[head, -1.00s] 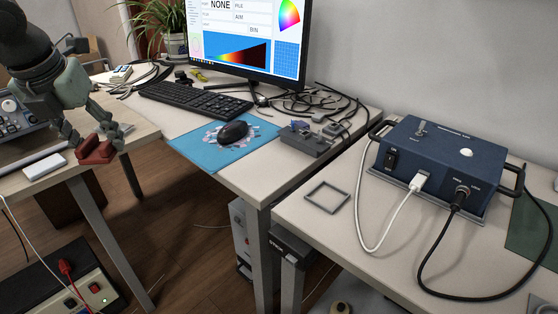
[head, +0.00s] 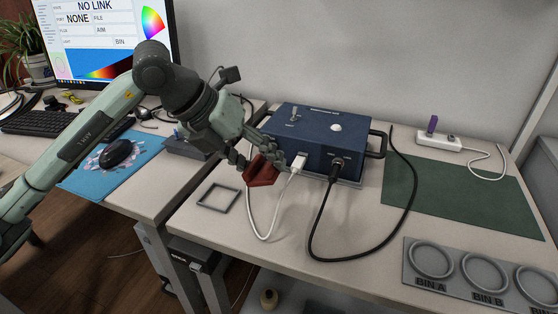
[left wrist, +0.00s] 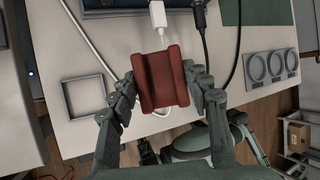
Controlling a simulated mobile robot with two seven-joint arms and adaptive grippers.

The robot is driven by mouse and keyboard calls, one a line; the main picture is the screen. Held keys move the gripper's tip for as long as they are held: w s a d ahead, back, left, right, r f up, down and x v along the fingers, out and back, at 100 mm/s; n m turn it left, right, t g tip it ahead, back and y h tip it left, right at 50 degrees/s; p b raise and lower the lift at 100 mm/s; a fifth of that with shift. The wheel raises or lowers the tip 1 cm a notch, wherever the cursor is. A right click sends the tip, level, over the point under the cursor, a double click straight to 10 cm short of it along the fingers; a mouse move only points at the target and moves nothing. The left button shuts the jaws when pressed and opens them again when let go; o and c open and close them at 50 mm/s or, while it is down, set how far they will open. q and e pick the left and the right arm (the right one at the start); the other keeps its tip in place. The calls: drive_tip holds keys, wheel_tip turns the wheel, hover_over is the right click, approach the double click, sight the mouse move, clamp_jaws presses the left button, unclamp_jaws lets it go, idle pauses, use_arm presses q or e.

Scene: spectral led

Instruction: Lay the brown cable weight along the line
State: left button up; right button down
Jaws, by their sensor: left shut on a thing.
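The brown cable weight (head: 262,171) is a reddish-brown block with a lengthwise groove. My left gripper (head: 258,158) is shut on it, above the right-hand table, in front of the blue box. In the left wrist view the weight (left wrist: 161,80) sits between the two fingers of my left gripper (left wrist: 160,88), its groove running up and down the picture. The white cable (head: 251,213) runs from the box's front and passes partly behind the weight. A square grey outline frame (head: 218,209) lies on the table, left of the weight. My right gripper is not in view.
The blue box (head: 312,140) stands behind, with a black cable (head: 311,232) looping forward. A green mat (head: 462,194), a white power strip (head: 438,141) and a bin holder plate (head: 459,285) are to the right. The table front is mostly clear. A gap separates it from the computer desk.

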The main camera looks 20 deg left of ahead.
sight(275, 169)
use_arm(q)
drive_tip(key=d, duration=0.1)
drive_tip(key=d+h, duration=0.1)
drive_tip(key=d, duration=0.1)
drive_tip(key=shift+s+d, duration=0.15)
drive_tip(key=shift+s, duration=0.2)
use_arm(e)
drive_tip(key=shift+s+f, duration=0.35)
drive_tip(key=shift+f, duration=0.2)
